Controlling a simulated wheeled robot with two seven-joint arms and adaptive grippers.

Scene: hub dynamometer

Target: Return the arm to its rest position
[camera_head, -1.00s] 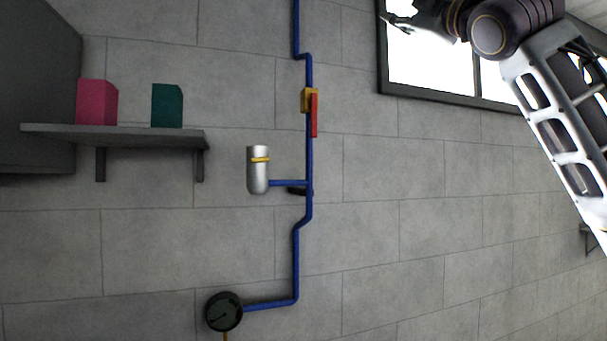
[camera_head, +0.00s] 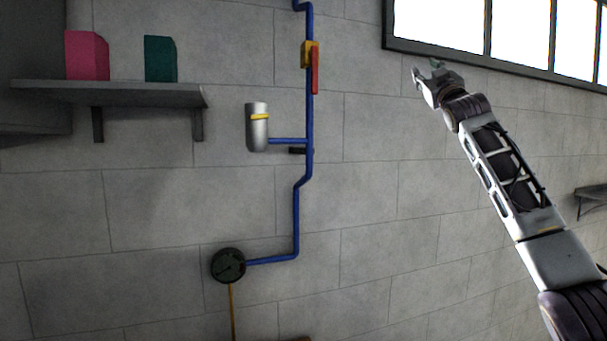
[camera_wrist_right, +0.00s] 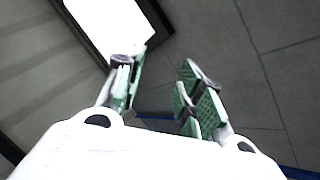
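My right arm reaches up from the lower right in the head view. Its gripper (camera_head: 428,72) is raised in front of the wall, just below the window and to the right of the blue pipe. In the right wrist view the two green-padded fingers (camera_wrist_right: 160,92) stand apart with nothing between them. The gripper touches nothing that I can see. My left gripper is not in view.
A blue pipe (camera_head: 296,215) runs down the wall with a red-handled yellow valve (camera_head: 312,68), a silver cylinder (camera_head: 257,128) and a dark gauge (camera_head: 228,265). A shelf (camera_head: 150,95) holds a pink box (camera_head: 87,56) and a green box (camera_head: 160,59). A window (camera_head: 440,25) is upper right.

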